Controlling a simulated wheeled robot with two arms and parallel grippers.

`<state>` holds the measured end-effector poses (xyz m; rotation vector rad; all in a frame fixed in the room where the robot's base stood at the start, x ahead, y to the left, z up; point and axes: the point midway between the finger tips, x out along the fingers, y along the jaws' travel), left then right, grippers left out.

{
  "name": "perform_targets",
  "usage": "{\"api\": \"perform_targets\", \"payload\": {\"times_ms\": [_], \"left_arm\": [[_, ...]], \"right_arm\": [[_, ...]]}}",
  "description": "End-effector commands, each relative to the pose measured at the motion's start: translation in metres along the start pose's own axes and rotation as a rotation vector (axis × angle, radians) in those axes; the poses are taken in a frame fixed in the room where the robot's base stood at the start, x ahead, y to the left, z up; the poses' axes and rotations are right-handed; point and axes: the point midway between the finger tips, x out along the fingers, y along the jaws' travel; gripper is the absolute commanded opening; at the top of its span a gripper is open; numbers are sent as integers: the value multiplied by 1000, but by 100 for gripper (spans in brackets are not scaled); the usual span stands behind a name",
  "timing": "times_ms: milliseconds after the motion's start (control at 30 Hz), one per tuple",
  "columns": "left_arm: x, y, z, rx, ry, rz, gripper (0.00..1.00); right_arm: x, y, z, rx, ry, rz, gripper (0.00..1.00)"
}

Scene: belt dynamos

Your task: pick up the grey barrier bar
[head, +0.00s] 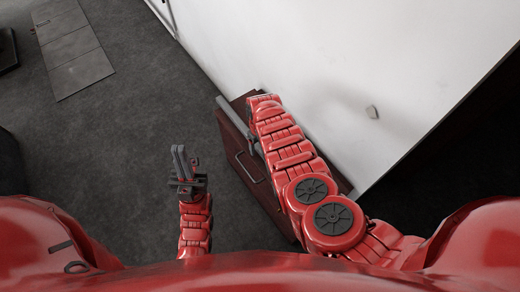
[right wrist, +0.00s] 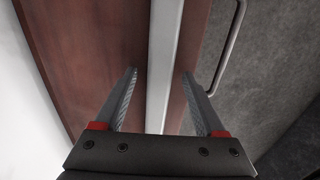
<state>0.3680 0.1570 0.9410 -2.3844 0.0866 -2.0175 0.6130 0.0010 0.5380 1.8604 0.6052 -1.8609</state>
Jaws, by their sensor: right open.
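The grey barrier bar (head: 226,108) lies along the top of a dark red-brown cabinet in the head view, its far end sticking out past my right arm. In the right wrist view the bar (right wrist: 166,50) is a long pale grey strip running between the two fingers. My right gripper (right wrist: 160,73) is open around the bar, a finger on each side with gaps between; it is mostly hidden by my arm in the head view. My left gripper (head: 181,155) is apart from the bar, over the floor; its dark fingers look close together, and no held object shows.
The cabinet (head: 238,150) has a metal handle (head: 247,169) on its front and stands against a white wall (head: 300,60). A small grey block (head: 372,112) is on the wall. Dark floor (head: 110,150) is open at the left, with grey panels (head: 75,50) farther off.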

Motion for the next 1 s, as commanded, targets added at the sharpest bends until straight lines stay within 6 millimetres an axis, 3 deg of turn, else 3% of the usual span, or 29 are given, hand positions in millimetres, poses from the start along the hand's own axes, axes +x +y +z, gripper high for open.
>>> {"api": "perform_targets", "payload": {"times_ms": [67,433,1000], "left_arm": [[0,0,0,0,0,0,0],[0,0,0,0,0,0,0],[5,0,-1,0,0,0,0]], "right_arm": [[0,0,0,0,0,0,67],[0,0,0,0,0,0,0],[-7,0,-1,0,1,0,0]]}}
